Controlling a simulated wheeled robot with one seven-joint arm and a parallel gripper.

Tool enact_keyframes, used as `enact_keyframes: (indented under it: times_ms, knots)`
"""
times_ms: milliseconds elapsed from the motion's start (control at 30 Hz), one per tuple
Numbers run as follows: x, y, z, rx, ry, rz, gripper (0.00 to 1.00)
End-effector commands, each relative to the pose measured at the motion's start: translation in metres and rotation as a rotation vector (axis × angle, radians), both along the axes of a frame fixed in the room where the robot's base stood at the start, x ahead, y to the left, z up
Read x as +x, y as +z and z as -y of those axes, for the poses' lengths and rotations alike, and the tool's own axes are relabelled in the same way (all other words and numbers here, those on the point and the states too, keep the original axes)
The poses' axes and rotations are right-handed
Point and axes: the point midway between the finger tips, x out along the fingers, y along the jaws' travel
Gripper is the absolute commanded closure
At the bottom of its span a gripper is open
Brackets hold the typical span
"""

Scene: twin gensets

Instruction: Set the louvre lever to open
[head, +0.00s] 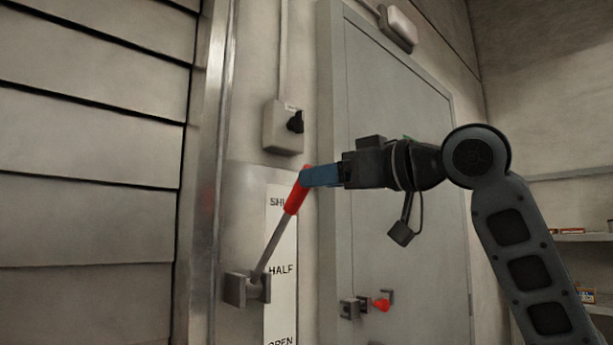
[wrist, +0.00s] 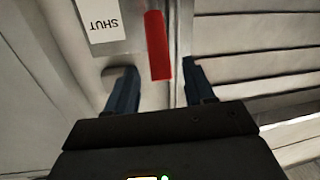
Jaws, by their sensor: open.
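The louvre lever has a red grip (head: 294,198) on a grey rod, which rises up and to the right from a pivot bracket (head: 247,289) on the wall. Its grip end is near the SHUT mark of a white label plate (head: 280,240), which also reads HALF and OPEN further down. My gripper (head: 308,176) is at the top end of the red grip, its blue fingers open. In the wrist view, the red grip (wrist: 158,45) lies between the two fingertips of my gripper (wrist: 160,75), with gaps on both sides. The wrist view also shows the SHUT label (wrist: 103,18).
Louvre slats (head: 85,170) fill the left, edged by a metal frame (head: 205,160). A switch box (head: 284,127) with a black knob is above the lever. A grey door (head: 400,110) stands behind my arm, with a red-knobbed latch (head: 380,304) low on it. Shelves (head: 580,238) are at right.

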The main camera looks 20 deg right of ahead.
Motion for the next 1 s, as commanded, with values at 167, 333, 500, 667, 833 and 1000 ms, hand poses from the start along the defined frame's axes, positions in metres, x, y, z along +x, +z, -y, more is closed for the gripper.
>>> enact_keyframes:
  times_ms: [167,333,500,667,833,1000]
  knots:
    - [0.024,0.002,-0.012,0.000,0.001,-0.001,0.47]
    - [0.036,0.001,-0.018,0.001,-0.001,0.001,0.47]
    - [0.039,0.000,-0.019,0.001,-0.001,0.001,0.47]
    - [0.039,0.000,-0.019,0.001,-0.001,0.001,0.48]
    - [0.039,0.000,-0.019,0.001,-0.001,0.001,0.64]
    - [0.039,0.000,-0.019,0.001,-0.001,0.001,0.80]
